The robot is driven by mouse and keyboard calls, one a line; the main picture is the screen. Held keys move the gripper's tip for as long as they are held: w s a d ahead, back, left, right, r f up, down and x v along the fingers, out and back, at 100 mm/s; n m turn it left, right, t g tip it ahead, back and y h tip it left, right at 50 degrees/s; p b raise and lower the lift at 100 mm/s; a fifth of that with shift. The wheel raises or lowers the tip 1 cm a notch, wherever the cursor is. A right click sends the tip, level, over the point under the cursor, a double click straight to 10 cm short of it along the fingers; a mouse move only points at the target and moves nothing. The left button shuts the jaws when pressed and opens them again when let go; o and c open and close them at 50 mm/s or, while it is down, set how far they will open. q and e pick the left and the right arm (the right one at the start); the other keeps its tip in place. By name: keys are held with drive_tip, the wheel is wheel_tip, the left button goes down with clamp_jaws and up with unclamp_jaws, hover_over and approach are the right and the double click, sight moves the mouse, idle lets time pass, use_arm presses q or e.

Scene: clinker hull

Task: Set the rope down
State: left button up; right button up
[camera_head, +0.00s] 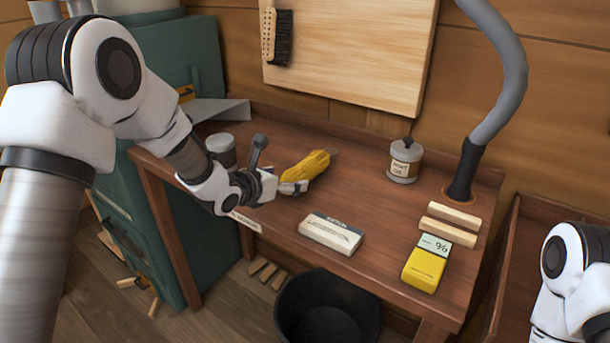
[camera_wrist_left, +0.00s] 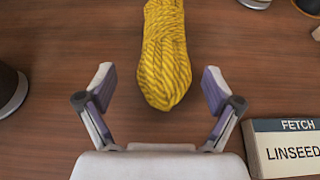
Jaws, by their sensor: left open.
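The rope (camera_head: 307,167) is a yellow bundle lying on the wooden bench top, left of its middle. In the left wrist view the rope (camera_wrist_left: 164,55) lies ahead of my fingers, its near end between the fingertips with a gap on both sides. My left gripper (camera_head: 282,184) is at the near end of the rope, open and empty; its two spread fingers (camera_wrist_left: 160,88) show in the left wrist view. My right arm shows at the lower right of the head view, but its gripper is out of view.
A labelled white box (camera_head: 331,233) lies right of the rope. Behind are a grey lidded tin (camera_head: 404,161) and a hose (camera_head: 500,90); at right, a yellow meter (camera_head: 425,265) and two wooden blocks (camera_head: 449,223). A dark can (camera_head: 221,150) stands left. A black bucket (camera_head: 325,310) is below.

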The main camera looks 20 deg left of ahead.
sight(310, 167)
use_arm(q)
drive_tip(key=x, duration=0.5)
drive_tip(key=shift+s+d+p, duration=0.15)
drive_tip(key=shift+d+p, duration=0.15)
drive_tip(key=shift+p, duration=0.05)
drive_tip(key=shift+s+a, duration=0.1)
drive_tip(key=c, duration=1.5)
drive_tip(key=shift+r, duration=0.1)
